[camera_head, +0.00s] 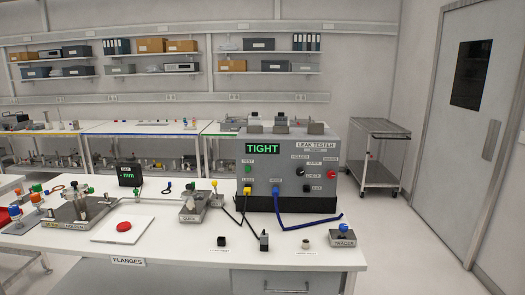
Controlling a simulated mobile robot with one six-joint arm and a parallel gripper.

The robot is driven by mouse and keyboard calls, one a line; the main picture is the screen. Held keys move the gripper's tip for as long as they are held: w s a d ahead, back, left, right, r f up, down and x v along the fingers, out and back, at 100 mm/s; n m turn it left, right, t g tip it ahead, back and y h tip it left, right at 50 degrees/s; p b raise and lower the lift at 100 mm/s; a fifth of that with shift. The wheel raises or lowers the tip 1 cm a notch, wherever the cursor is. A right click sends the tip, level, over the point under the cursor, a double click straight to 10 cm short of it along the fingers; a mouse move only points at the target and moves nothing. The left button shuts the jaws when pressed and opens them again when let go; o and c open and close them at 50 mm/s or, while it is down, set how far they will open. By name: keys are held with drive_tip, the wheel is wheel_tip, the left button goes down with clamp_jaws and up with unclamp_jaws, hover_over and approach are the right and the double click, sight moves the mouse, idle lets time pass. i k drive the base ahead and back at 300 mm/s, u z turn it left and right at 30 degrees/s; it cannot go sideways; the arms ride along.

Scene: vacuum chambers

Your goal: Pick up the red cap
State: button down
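A round red piece, apparently the red cap (124,226), lies on a flat white square plate (108,237) on the near bench (185,251), left of centre. Nothing touches it from above. My gripper is not in view.
A leak tester (325,184) reading TIGHT stands at the bench's back right, with a blue cable (305,224) in front. A metal fixture (62,218) stands left of the plate, a small valve block (193,208) to its right. The bench's front strip is mostly clear.

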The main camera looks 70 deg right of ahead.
sight(125, 226)
drive_tip(key=u, duration=0.05)
drive_tip(key=k, duration=0.65)
drive_tip(key=u, duration=0.25)
drive_tip(key=i, duration=1.7)
drive_tip(key=z, duration=0.65)
